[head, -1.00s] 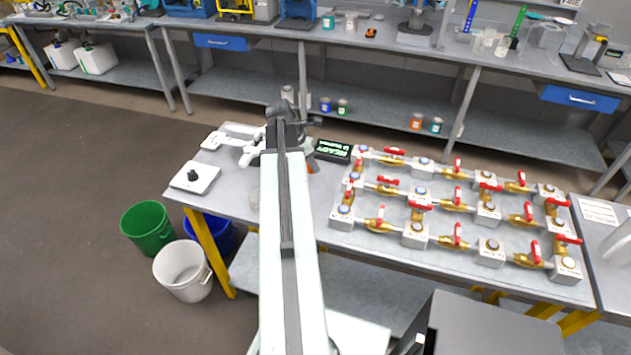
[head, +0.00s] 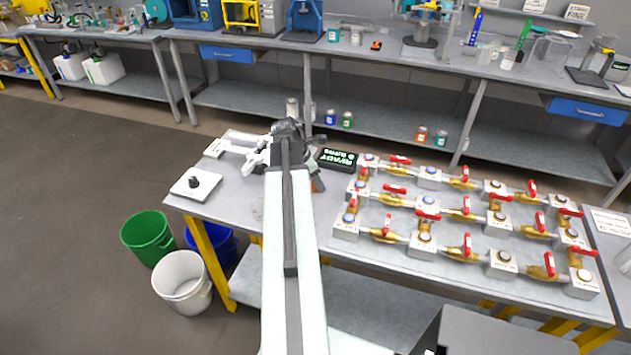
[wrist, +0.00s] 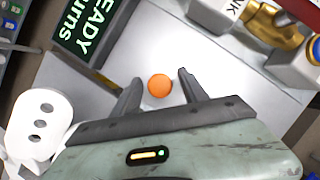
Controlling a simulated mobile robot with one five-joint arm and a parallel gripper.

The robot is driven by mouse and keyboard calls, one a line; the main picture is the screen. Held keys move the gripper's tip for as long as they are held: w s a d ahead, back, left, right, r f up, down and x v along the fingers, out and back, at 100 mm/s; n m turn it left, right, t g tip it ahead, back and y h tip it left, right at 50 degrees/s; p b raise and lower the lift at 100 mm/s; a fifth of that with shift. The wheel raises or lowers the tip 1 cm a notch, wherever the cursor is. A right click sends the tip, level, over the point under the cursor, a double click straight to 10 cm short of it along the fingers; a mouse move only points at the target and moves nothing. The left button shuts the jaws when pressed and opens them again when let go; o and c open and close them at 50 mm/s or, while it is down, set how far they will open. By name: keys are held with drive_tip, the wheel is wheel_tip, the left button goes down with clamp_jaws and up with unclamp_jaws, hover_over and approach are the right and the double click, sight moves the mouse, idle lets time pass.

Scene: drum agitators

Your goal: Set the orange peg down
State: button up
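The orange peg (wrist: 159,86) shows end-on as a round orange disc in the wrist view, over a pale grey surface. My gripper (wrist: 160,84) has its two dark fingers apart, one on each side of the peg, with a visible gap on both sides. I cannot tell the peg's height or whether it stands on the bench. In the head view my gripper is mostly hidden behind my arm. A small orange patch (head: 318,185) beside the arm may be the peg.
A bench (head: 232,190) carries a white box with a black knob (head: 195,184) at left and rows of brass valves with red handles (head: 466,247) at right. Green (head: 147,238) and white buckets (head: 182,282) stand on the floor.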

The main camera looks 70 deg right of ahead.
drive_tip(key=shift+r+p, duration=0.3)
drive_tip(key=p+v, duration=1.1)
drive_tip(key=shift+r, duration=0.35)
drive_tip(key=shift+w+a, duration=0.15)
